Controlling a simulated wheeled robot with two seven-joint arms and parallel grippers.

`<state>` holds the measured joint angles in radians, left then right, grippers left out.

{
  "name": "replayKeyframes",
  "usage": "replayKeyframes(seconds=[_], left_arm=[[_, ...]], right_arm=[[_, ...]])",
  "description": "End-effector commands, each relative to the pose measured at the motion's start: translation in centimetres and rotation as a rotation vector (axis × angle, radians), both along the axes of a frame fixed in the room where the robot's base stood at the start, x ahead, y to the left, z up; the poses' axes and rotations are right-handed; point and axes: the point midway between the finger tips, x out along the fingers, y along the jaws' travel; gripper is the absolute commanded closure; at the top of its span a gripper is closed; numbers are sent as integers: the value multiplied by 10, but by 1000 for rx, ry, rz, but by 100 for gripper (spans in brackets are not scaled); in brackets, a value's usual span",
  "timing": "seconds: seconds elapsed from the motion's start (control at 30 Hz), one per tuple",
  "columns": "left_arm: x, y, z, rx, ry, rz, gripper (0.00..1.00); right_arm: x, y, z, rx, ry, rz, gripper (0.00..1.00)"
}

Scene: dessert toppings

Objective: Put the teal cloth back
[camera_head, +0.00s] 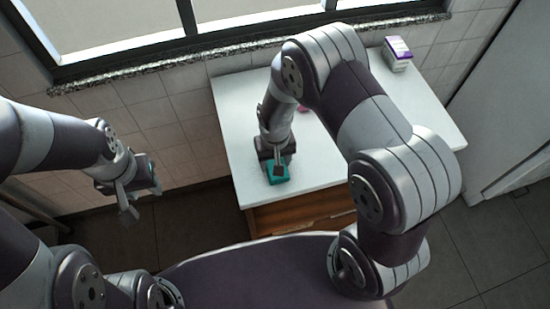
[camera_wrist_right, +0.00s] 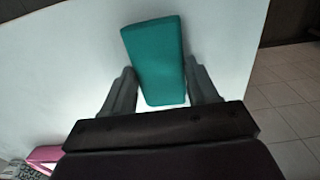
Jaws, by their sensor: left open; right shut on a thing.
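The teal cloth (camera_head: 279,175) is a folded, flat block over the front left part of the white table, near its front edge. My right gripper (camera_head: 276,161) points down at it and is shut on it. In the right wrist view the teal cloth (camera_wrist_right: 155,58) sits between the two fingers of the right gripper (camera_wrist_right: 162,88) and extends out past their tips. I cannot tell whether the cloth touches the table top. My left gripper (camera_head: 142,197) is open, off to the left of the table, away from the cloth.
The white table (camera_head: 238,112) has a wooden drawer front (camera_head: 300,214) below. A white and purple box (camera_head: 397,54) stands at its back right. A pink thing (camera_head: 302,108) is partly hidden behind my right arm; a pink thing also shows in the wrist view (camera_wrist_right: 44,155). The table's left part is clear.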

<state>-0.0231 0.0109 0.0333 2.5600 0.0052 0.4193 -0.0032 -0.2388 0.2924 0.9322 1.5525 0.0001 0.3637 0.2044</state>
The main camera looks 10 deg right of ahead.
Motion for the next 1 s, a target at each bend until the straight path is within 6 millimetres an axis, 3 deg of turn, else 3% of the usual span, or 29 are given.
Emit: replayKeyframes(seconds=[0.2, 0.23, 0.3, 0.67, 1.0], left_arm=[[0, 0, -3, 0, 0, 0, 57], [0, 0, -3, 0, 0, 0, 57], [0, 0, -2, 0, 0, 0, 57], [0, 0, 0, 0, 0, 0, 57], [0, 0, -10, 0, 0, 0, 57]], right_arm=[[0, 0, -4, 0, 1, 0, 66], [0, 0, -4, 0, 1, 0, 38], [0, 0, -3, 0, 1, 0, 16], [0, 0, 4, 0, -2, 0, 16], [1, 0, 87, 1, -4, 0, 16]])
